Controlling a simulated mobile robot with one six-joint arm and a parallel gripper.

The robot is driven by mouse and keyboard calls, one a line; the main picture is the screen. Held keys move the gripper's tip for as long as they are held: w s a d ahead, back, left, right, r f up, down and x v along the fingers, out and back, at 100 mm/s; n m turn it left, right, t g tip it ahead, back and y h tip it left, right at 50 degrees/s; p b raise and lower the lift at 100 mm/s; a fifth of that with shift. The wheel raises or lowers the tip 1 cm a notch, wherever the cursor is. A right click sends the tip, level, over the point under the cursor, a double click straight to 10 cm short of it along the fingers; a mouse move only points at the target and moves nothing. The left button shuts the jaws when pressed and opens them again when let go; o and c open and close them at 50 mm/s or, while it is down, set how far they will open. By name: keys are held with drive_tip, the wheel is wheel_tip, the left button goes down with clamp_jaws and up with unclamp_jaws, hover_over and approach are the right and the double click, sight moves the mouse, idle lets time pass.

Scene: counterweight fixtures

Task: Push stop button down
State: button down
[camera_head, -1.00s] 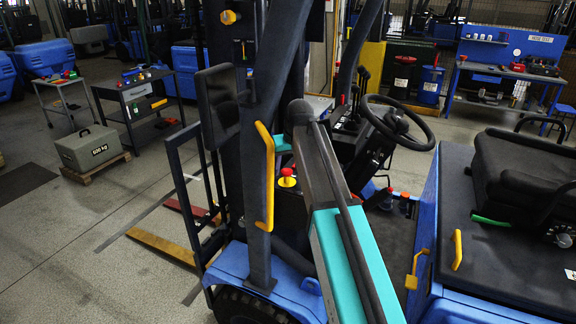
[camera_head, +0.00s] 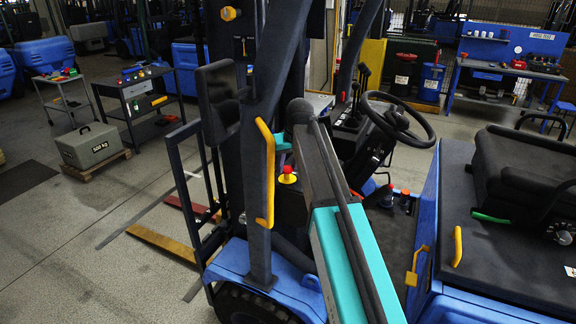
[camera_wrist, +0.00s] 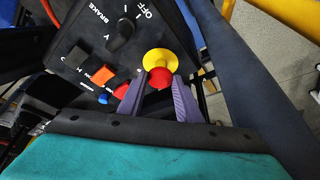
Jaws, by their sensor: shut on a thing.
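The fingers hide part of the knob's sides. How far the knob is pressed in cannot be told. The gripper's fingers cannot be made out in the head view.
The panel carries a black rotary switch (camera_wrist: 124,30) marked OFF, and orange (camera_wrist: 103,75) and other coloured switches close left of my fingers. A dark blue upright (camera_wrist: 240,70) stands close on the right. The steering wheel (camera_head: 397,122) and seat (camera_head: 530,170) lie right of my arm.

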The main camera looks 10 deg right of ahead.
drive_tip(key=shift+f+b, duration=0.4)
drive_tip(key=shift+f, duration=0.45)
drive_tip(key=c, duration=1.3)
unclamp_jaws()
drive_tip(key=shift+f, duration=0.1)
drive_tip(key=shift+o, duration=0.2)
drive_tip(key=a+b+v, duration=0.1)
drive_tip(key=b+v, duration=0.3)
drive_tip(key=v, duration=1)
drive_tip(key=shift+d+b, duration=0.35)
drive_tip(key=shift+b, duration=0.05)
drive_tip(key=shift+w, duration=0.1)
